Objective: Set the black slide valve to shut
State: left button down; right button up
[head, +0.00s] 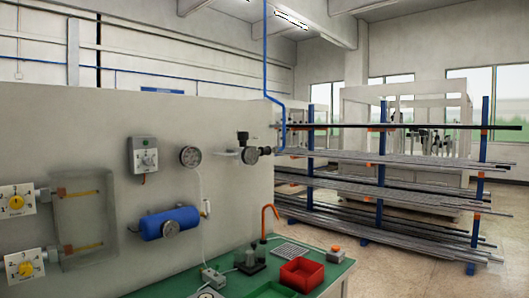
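A small fitting with a black block on top (243,138) sits at the right end of the pale wall panel. It appears to be the black slide valve. A round grey body (250,155) is just below it, and a dark piece joins it on the right toward a blue pipe (282,125). The fitting is too small to tell its slide position. Neither of my grippers is in view, and nothing is touching the fitting.
The wall panel (230,110) also carries a round gauge (190,156), a grey dial box (143,155), a blue cylinder (180,219) and yellow-knob boxes (16,201). A green bench (225,278) with a red tray (302,275) stands below. A bar rack (381,170) is at right.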

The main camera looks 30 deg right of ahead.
aim_at(267, 150)
jog(key=i+l+u, duration=0.1)
jog(key=l+u, duration=0.2)
jog(key=l, duration=1.05)
jog(key=l+u, duration=0.25)
jog(key=l, duration=1.1)
